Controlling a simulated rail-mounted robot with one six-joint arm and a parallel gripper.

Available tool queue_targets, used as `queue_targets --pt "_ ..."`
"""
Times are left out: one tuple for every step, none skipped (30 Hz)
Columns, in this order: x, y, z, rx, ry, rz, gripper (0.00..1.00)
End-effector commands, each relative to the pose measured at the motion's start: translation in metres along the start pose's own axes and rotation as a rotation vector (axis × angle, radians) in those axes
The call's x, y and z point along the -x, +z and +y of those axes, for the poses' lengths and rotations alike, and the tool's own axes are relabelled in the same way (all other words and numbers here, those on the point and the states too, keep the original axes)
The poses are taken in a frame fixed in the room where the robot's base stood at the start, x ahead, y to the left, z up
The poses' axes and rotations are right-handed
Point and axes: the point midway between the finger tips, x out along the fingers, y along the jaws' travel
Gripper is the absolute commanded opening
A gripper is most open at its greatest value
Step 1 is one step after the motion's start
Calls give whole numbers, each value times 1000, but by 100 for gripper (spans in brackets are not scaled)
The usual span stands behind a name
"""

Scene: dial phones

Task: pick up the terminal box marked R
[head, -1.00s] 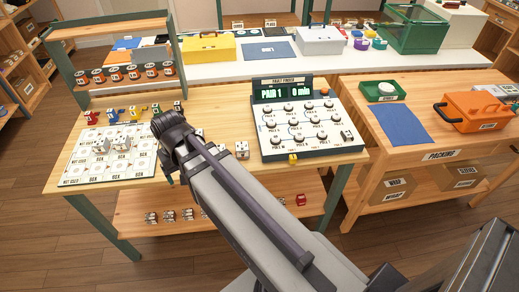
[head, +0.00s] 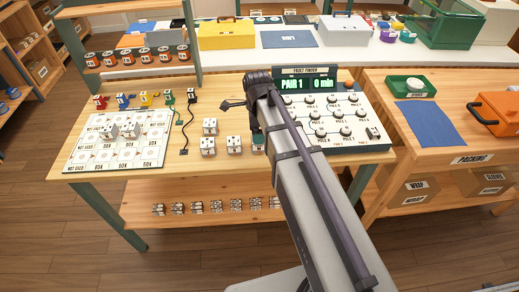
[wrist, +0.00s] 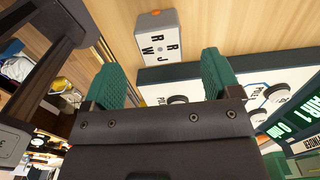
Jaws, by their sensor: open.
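In the wrist view a pale terminal box (wrist: 160,36) with an orange spot shows the letters R, R, W and J. It lies beyond the fingertips, apart from them. My gripper (wrist: 160,68) is open and empty, with green fingers spread wide. In the head view several white terminal boxes stand on the wooden table, including a back one (head: 210,126), a front left one (head: 208,147) and one beside my arm (head: 234,144). Their letters are too small to read there, so I cannot tell which is marked R. My arm hides most of the gripper in that view.
The fault finder (head: 365,142) stands right of my arm and also shows close to the fingers in the wrist view (wrist: 185,88). A marked card (head: 153,150) with boxes on it lies left. A dark cable (head: 187,130) lies between card and boxes. Colored connectors line the back left.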

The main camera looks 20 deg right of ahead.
Motion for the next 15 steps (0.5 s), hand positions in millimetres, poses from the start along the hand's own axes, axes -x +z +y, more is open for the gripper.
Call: queue_targets --pt "-19 0 0 0 0 0 83" --pt "-21 0 0 0 0 0 83" --pt "-22 0 0 1 0 0 83" --pt "-21 0 0 1 0 0 83" --pt "-19 0 0 1 0 0 83" --pt "-19 0 0 1 0 0 83" --pt "-20 0 0 1 0 0 83" --pt "-24 0 0 1 0 0 83" --pt "-30 -1 0 1 0 0 83" --pt "-36 -1 0 1 0 0 83" --pt "-42 -1 0 1 0 0 83" --pt "-51 -2 0 1 0 0 83" --pt "-58 -2 1 1 0 0 83" --pt "-64 -2 1 1 0 0 83" --pt "-70 -2 0 1 0 0 83"
